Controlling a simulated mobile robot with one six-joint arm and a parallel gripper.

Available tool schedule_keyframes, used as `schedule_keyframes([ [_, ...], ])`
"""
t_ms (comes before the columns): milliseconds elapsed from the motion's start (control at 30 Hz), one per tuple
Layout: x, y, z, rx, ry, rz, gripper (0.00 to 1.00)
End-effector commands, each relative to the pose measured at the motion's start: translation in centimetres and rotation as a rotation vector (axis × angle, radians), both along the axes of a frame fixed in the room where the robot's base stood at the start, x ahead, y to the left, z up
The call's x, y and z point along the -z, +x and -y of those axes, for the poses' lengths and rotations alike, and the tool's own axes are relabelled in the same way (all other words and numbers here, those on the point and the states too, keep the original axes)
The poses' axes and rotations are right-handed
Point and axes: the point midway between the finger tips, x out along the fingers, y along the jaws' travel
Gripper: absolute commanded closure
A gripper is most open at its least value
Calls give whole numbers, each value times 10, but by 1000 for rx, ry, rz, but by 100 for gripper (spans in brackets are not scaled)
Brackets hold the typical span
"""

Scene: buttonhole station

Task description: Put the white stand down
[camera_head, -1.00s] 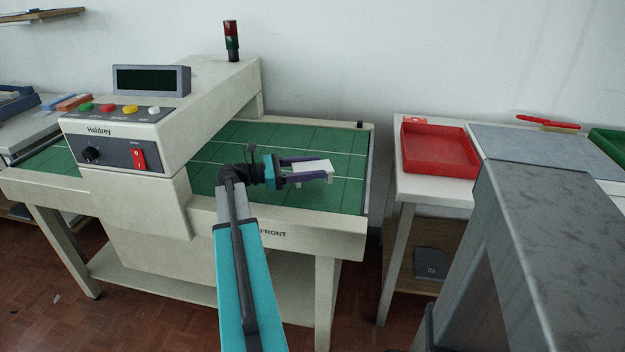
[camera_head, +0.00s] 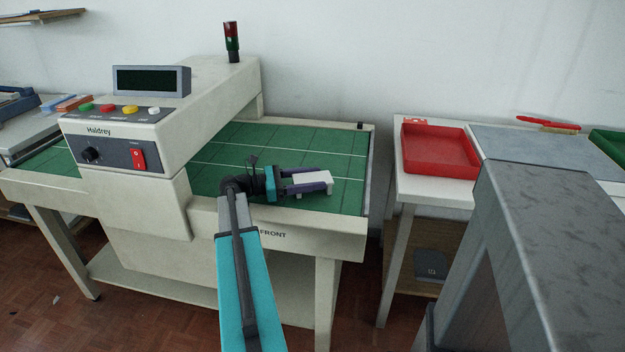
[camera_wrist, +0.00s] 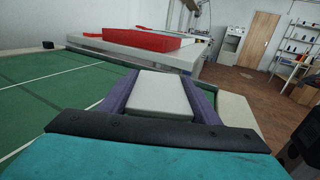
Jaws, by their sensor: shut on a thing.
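The white stand (camera_head: 307,175) is a small flat-topped piece with short legs, at the front right part of the green belt surface (camera_head: 335,157) of the machine. My gripper (camera_head: 328,182) is shut on it, with a purple finger along either side. In the wrist view the stand's pale top (camera_wrist: 158,94) lies between the two fingers and looks level. It is at or just above the green surface; whether its legs touch cannot be told. The arm hides part of the belt's front edge.
The machine's control housing (camera_head: 118,137) rises at the left, with a signal lamp (camera_head: 231,42) behind. A red tray (camera_head: 440,150) sits on the side table at the right, across a gap. The belt behind my gripper is clear.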

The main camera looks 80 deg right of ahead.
Motion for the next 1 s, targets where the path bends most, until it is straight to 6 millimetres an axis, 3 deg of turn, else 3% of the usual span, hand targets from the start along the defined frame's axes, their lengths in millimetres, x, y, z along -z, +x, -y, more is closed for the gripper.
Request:
schedule_keyframes([
  [67, 1, 0, 0, 0, 0, -1, 69],
  [100, 2, 0, 0, 0, 0, 0, 42],
  [200, 2, 0, 0, 1, 0, 0, 25],
  [667, 0, -1, 0, 1, 0, 0, 25],
  [1000, -1, 34, -15, -1, 0, 0, 25],
])
